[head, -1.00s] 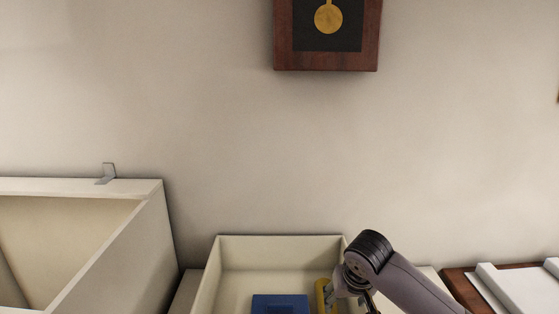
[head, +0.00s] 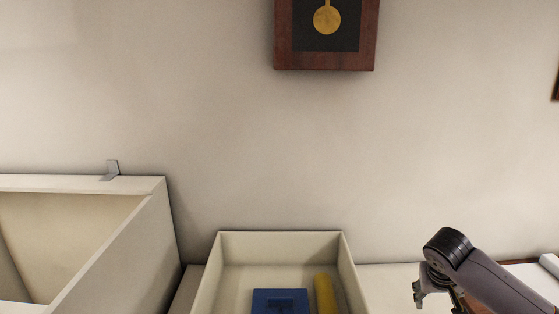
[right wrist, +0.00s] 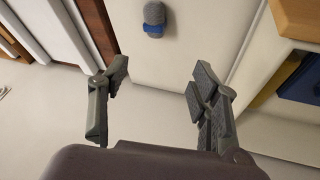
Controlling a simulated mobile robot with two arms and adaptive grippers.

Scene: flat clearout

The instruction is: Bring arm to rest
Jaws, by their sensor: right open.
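My right gripper (head: 436,292) is to the right of the cream open box in the head view, clear of its right wall. In the right wrist view the right gripper (right wrist: 155,92) has its fingers spread apart, with nothing between them. My left gripper is not in view.
The cream box (head: 280,240) holds a blue object (head: 280,302) and a yellow cylinder (head: 325,293). A larger open cream cabinet (head: 120,240) stands at left. A pendulum clock (head: 325,60) hangs on the wall. A small blue-grey object (right wrist: 153,18) shows in the wrist view.

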